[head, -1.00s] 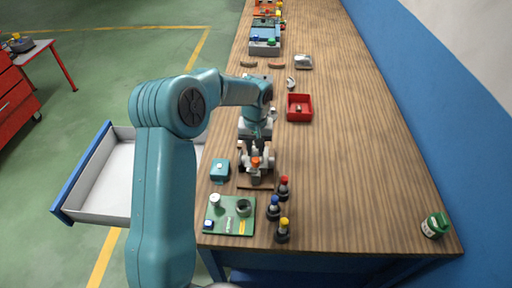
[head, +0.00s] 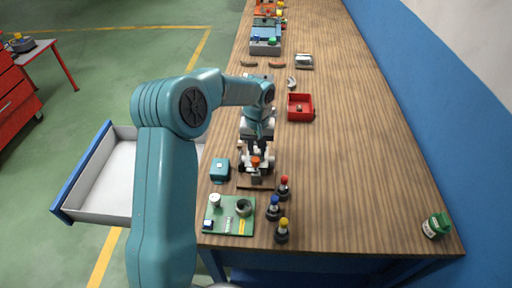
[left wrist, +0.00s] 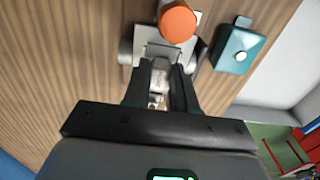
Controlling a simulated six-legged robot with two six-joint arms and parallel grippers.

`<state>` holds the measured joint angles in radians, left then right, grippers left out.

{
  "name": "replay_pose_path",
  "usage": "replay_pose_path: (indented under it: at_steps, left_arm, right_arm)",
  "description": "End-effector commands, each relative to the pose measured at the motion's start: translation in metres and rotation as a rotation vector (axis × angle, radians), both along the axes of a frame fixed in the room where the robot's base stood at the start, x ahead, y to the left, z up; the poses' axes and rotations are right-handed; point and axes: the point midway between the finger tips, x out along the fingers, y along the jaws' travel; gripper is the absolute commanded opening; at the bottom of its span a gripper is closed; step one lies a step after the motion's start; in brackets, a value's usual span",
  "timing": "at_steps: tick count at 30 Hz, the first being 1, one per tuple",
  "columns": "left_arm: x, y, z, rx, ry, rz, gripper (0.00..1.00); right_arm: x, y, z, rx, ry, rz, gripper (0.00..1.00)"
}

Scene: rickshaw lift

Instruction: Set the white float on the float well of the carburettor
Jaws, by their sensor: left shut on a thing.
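My left gripper (head: 257,152) is over the grey carburettor (head: 264,168), which has an orange cap (head: 255,161) and stands on a brown board at the near part of the bench. In the left wrist view the gripper (left wrist: 158,100) is shut on a small whitish piece, the white float (left wrist: 159,82), with dark fingers on both sides. The carburettor's pale body (left wrist: 160,47) and orange cap (left wrist: 177,22) are just beyond the fingertips. The float well is hidden, and I cannot tell whether the float touches it. My right gripper is not in view.
A teal box (head: 219,170) stands left of the carburettor. A green board (head: 230,228) with small parts lies in front. Several dark bottles (head: 274,208) stand at its right. A red tray (head: 300,107) is farther back. The bench's right side is mostly clear.

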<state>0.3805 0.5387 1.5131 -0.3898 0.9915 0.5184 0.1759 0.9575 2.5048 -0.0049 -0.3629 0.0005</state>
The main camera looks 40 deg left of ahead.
Motion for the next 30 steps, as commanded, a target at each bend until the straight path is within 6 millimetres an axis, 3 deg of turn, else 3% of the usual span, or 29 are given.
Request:
replay_pose_path:
  at_steps: [30]
  left_arm:
    - [-0.0010,0.0001,-0.0042,0.000,0.000,0.000,0.00]
  right_arm:
    - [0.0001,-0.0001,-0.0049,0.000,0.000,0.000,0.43]
